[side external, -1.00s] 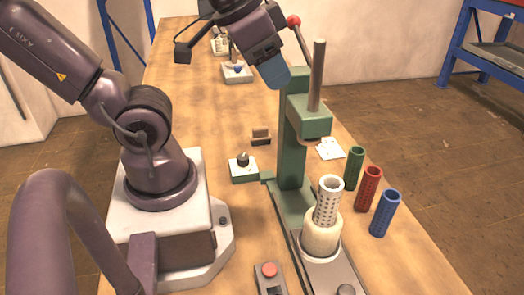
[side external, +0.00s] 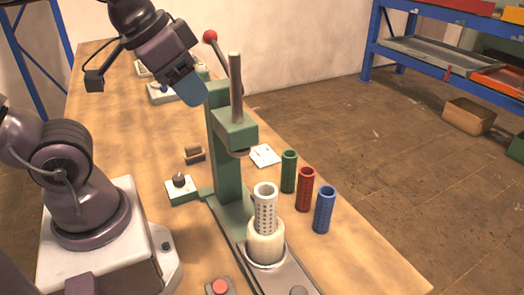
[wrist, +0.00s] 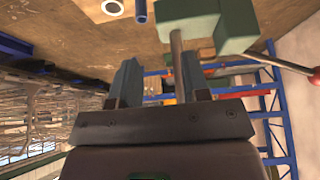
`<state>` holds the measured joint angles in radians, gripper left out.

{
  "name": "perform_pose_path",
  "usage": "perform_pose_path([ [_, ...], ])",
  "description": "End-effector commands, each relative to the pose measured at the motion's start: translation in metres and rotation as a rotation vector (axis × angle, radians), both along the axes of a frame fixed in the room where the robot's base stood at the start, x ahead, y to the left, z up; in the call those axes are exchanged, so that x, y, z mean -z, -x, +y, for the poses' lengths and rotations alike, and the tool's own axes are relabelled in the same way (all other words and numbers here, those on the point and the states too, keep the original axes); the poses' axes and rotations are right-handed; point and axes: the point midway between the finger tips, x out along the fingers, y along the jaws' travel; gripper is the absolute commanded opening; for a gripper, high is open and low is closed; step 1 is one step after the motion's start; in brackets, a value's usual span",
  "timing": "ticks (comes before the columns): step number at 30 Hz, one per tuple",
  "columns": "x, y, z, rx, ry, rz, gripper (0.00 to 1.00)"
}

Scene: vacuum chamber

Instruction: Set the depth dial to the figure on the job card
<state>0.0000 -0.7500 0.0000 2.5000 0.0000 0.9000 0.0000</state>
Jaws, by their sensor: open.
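A small white-topped green block with a dark round knob (side external: 180,181), which looks like the depth dial, sits on the bench left of the green press (side external: 228,180). Its markings are too small to read. A white card (side external: 264,155) with faint marks, probably the job card, lies on the bench right of the press; its figure cannot be read. My gripper (side external: 188,92) is open and empty, high beside the press top, well above the dial. In the wrist view my gripper (wrist: 160,75) shows its two fingers apart, with the press's rod beyond them.
A white perforated tube (side external: 265,205) stands in a cream holder below the press. Green (side external: 289,172), red (side external: 305,190) and blue (side external: 324,210) tubes stand to the right. The red-knobbed lever (side external: 211,37) rises near my gripper. A red button (side external: 220,287) is at the front.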

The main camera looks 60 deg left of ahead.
Motion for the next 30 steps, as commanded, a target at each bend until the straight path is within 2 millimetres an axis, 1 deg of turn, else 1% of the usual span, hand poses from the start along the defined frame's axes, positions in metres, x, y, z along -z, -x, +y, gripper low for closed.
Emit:
perform_pose_path([
  [9,0.000,0.000,0.000,0.000,0.000,0.000,0.43],
  [11,0.000,0.000,0.000,0.000,0.000,0.000,0.56],
  [12,0.000,0.000,0.000,0.000,0.000,0.000,0.60],
  [17,-0.002,0.000,0.000,0.000,0.000,-0.002,0.60],
  [20,-0.015,-0.001,0.000,0.000,0.000,-0.005,0.60],
  [25,-0.056,-0.001,0.001,-0.009,0.002,-0.004,0.60],
  [26,-0.052,-0.003,0.009,-0.081,0.018,0.023,0.60],
  [30,-0.053,-0.008,0.035,-0.351,0.089,0.092,0.60],
])
